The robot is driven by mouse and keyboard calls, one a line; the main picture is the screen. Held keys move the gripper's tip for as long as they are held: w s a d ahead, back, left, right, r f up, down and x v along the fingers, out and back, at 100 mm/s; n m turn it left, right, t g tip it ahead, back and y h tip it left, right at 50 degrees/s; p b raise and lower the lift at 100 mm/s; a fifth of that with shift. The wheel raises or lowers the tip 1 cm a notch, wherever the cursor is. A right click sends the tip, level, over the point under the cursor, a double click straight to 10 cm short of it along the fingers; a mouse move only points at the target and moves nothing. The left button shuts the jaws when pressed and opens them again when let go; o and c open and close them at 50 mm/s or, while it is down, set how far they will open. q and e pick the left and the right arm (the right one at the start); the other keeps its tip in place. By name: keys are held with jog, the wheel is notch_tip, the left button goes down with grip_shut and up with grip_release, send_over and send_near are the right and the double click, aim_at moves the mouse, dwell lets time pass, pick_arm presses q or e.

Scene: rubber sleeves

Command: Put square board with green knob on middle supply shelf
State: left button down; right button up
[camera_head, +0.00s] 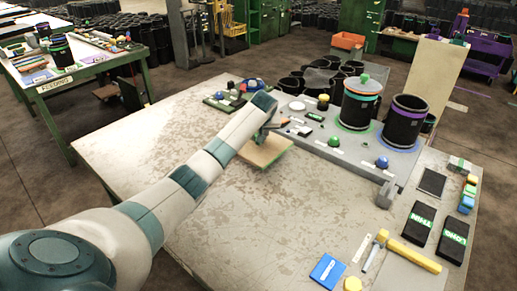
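A light wooden square board (272,153) lies on the worktable, left of the grey station plate. My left arm reaches in from the lower left, and its gripper (264,137) is directly over the board. The fingers are small and partly hidden by the wrist, so I cannot tell whether they are open or shut on something. A green knob on the board cannot be made out; the gripper covers that area. My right gripper is not in view. No shelf can be clearly picked out as the middle supply shelf.
The grey station plate (340,155) carries two black cylinders with coloured bands, the left one (360,100) and the right one (403,122). The table's (240,225) front middle is clear.

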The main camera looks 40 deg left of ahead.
aim_at(259, 151)
pick_arm(q)
jog(key=shift+s+d+f+p, duration=0.2)
jog(key=shift+s+d+f, duration=0.2)
jog(key=shift+s, duration=0.25)
jog(key=shift+s+d+f+p, duration=0.2)
jog(key=shift+s+d+f, duration=0.2)
jog(key=shift+s, duration=0.2)
jog(key=shift+f, duration=0.1)
notch_tip(259, 151, down, 3)
jog(key=shift+f+p, duration=0.2)
jog(key=shift+p, duration=0.45)
jog(key=shift+f, duration=0.2)
jog(key=shift+f, duration=0.1)
jog(key=c, duration=1.4)
grip_release()
